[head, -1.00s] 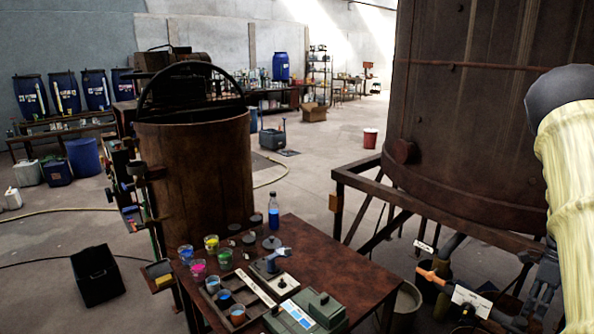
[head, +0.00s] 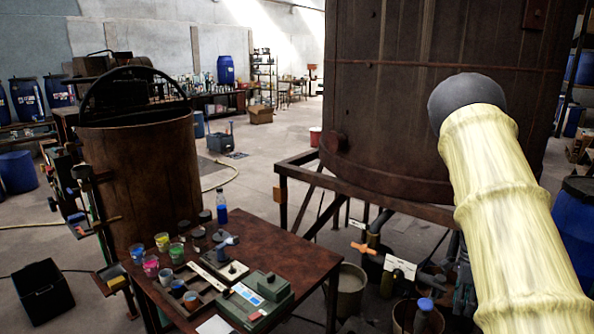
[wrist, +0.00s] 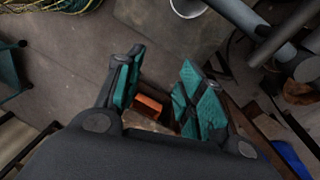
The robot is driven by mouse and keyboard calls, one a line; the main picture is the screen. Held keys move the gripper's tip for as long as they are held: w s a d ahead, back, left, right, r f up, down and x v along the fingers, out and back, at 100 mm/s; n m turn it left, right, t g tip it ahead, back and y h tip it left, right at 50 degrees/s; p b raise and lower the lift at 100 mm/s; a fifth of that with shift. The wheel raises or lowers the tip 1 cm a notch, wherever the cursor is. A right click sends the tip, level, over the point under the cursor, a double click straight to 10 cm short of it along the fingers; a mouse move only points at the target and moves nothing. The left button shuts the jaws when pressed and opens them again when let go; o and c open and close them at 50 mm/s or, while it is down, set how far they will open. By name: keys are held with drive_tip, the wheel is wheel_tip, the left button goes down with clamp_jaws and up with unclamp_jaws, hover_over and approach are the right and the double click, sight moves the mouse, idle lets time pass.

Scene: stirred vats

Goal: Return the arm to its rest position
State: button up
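My arm (head: 510,210), in a cream ribbed sleeve with a dark rounded joint at its upper end, stands up from the lower right of the head view, in front of the large rusty vat (head: 400,90). My gripper is not visible in the head view. In the wrist view my gripper (wrist: 160,77) has its two teal-padded fingers apart, with a clear gap between them. Nothing is held. An orange-brown block-like thing (wrist: 148,104) shows between the fingers, apparently below them; its distance is hard to tell.
A rusty table (head: 283,246) with paint cups and a green device (head: 258,302) stands at front centre. A smaller vat (head: 150,180) is behind it at left. The large vat's frame (head: 283,200), pipes and a bucket (head: 347,290) crowd the right. Open floor (head: 270,165) lies between the vats.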

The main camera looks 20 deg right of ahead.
drive_tip(key=s+a+f+n+h+b, duration=0.1)
drive_tip(key=s+a+f+n+h, duration=0.1)
drive_tip(key=s+a+f+n, duration=0.65)
drive_tip(key=s+a+f+n+h+b, duration=0.1)
drive_tip(key=a+f+n, duration=0.4)
drive_tip(key=a+f, duration=0.75)
drive_tip(key=s+a+f+n, duration=0.2)
drive_tip(key=s+a+n, duration=0.2)
drive_tip(key=a, duration=0.4)
drive_tip(key=s+a+f+n+t+y+b, duration=0.1)
drive_tip(key=s+a+f+n, duration=0.1)
drive_tip(key=s+a+n, duration=0.3)
drive_tip(key=s+a+f+n+t+y, duration=0.1)
drive_tip(key=s+a+f+n, duration=0.2)
drive_tip(key=s+a, duration=0.4)
drive_tip(key=a+n, duration=0.1)
drive_tip(key=a, duration=0.5)
drive_tip(key=shift+a+f, duration=0.1)
drive_tip(key=shift+a, duration=0.05)
